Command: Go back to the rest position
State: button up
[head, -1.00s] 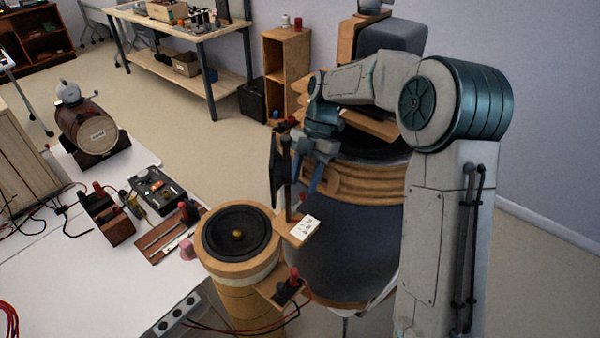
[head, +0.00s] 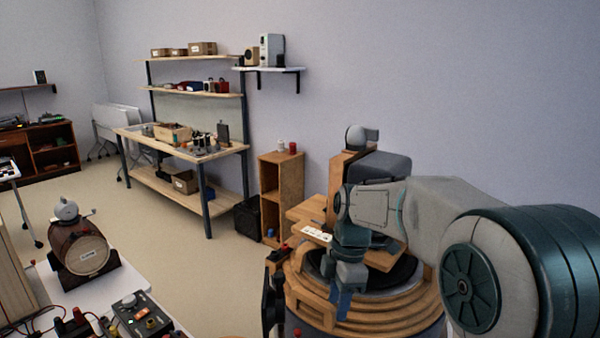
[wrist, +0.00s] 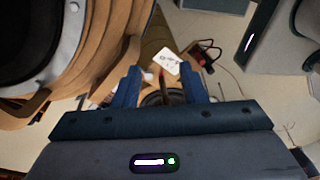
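My gripper (head: 341,303) points down in front of the large wooden ringed speaker (head: 390,312) in the head view. In the wrist view its two blue fingers stand apart with a gap between the tips (wrist: 160,72), and I see nothing held. A brown post and a white label card (wrist: 170,61) show beyond the gap, farther off than the fingers. My arm reaches in from the right, bent. A dark upright panel (head: 272,300) stands left of my gripper, apart from it.
A white table with a barrel-shaped device (head: 85,252) and a small control box (head: 140,315) is at lower left. A wooden shelf unit (head: 281,188) and a workbench (head: 205,150) stand behind. Open floor lies between table and workbench.

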jog(key=s+d+m+t, duration=0.2)
jog(key=s+d+m, duration=0.1)
jog(key=s+m, duration=0.6)
jog(key=s+d+m+t+h, duration=0.1)
jog(key=s+d+m, duration=0.3)
jog(key=s+m, duration=0.5)
jog(key=shift+s+d+m+t, duration=0.2)
jog(key=shift+d+m+t, duration=0.05)
jog(key=shift+m+t, duration=0.65)
